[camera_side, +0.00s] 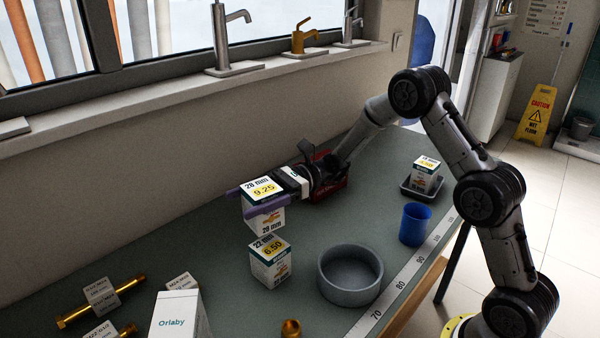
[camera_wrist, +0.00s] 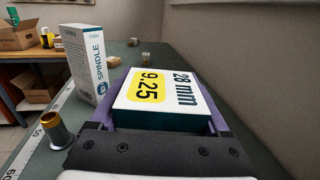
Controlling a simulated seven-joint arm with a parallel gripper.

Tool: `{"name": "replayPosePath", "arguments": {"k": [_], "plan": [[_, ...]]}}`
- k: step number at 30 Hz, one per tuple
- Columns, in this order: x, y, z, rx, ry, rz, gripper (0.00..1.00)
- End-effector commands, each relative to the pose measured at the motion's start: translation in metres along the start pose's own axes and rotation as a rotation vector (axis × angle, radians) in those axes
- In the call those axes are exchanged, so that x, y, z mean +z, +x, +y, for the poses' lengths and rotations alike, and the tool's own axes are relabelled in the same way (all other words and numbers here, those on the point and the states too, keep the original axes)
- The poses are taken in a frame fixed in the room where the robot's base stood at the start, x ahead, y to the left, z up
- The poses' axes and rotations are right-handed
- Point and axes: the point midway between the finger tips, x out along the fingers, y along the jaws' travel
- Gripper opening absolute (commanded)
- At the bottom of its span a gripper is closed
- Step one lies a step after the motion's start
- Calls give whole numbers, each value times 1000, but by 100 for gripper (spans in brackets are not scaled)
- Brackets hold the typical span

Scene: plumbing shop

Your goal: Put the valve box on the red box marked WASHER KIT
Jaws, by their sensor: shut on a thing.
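A white and teal valve box (camera_side: 263,211), labelled 28 mm and 9.25, is between the purple fingers of my gripper (camera_side: 256,198). The wrist view shows this box (camera_wrist: 160,98) upright with its yellow price patch on top, a finger against each side. I cannot tell whether its base touches the bench. The red box (camera_side: 334,190) lies by the wall, partly hidden behind my wrist; its marking cannot be read. The held box is to the left of it in the side view. The red box does not show in the wrist view.
A similar 22 mm box (camera_side: 270,262) stands just in front of the held box. A grey round bowl (camera_side: 350,291), a blue cup (camera_side: 415,224) and a dark tray (camera_side: 406,188) bearing another small box stand to the right. Brass parts and a tall white box (camera_side: 178,318) are near.

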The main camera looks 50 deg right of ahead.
Motion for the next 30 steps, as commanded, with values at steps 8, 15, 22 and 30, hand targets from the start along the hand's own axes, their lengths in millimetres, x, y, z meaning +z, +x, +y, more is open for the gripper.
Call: {"name": "replayPosePath", "arguments": {"k": [8, 15, 22, 30], "plan": [[33, -88, -54, -397, -9, -3, 0], [69, -193, -73, -738, -10, -4, 0], [98, -266, -64, -932, -9, -4, 0], [104, -295, -65, -988, -3, -4, 0]]}}
